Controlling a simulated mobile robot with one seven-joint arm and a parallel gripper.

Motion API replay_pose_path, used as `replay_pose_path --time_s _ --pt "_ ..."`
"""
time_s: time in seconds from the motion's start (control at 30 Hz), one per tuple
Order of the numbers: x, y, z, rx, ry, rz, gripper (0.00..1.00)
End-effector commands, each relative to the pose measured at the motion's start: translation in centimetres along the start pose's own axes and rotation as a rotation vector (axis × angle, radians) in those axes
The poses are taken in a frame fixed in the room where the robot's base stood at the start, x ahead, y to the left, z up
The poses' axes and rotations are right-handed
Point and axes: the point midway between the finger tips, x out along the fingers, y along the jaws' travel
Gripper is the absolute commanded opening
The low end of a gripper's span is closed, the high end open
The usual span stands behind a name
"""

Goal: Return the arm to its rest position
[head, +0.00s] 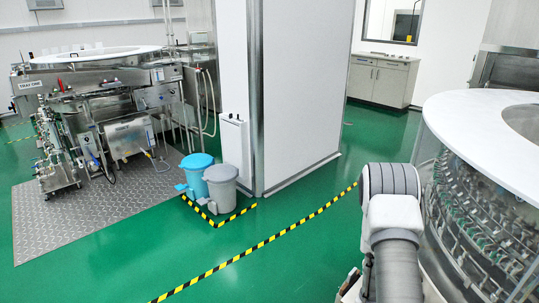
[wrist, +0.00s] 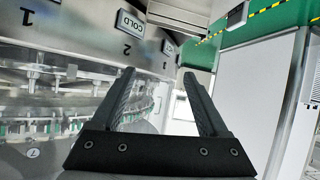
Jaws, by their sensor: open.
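My gripper (wrist: 158,78) shows in the wrist view with its two dark fingers apart and nothing between them. In the head view my arm (head: 393,235) rises at the lower right, beside the near rotary washer; the gripper itself cannot be made out there. The near rotary washer (head: 486,135) has a white round top and a ring of glassware holders. In the wrist view the washer's steel housing (wrist: 85,50) fills the left, with the digits 1 and 2 and a COLD label (wrist: 130,23). The fingers are close in front of this housing; the exact gap is hard to tell.
A white partition (head: 300,90) stands mid-room, with a blue bin (head: 196,172) and a grey bin (head: 222,187) at its foot. Another steel washer (head: 105,100) stands at the left on a metal plate (head: 90,210). Green floor with yellow-black tape (head: 262,243) is clear between.

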Motion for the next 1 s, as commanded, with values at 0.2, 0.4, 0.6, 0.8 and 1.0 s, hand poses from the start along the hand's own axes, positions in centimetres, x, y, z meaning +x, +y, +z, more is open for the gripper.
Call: replay_pose_path --time_s 0.2,0.4,0.6,0.8,1.0 --pt "-1.5 -4.9 -3.2 0.038 -0.083 -0.117 0.77" --pt "-4.8 -8.6 -5.7 0.038 -0.163 -0.227 0.77" --pt "-9.3 -11.3 -7.4 0.007 -0.237 -0.336 0.77" --pt "-14.8 -12.7 -8.1 -0.051 -0.303 -0.435 0.77" --pt "-20.6 -12.7 -7.8 -0.130 -0.360 -0.517 0.77"
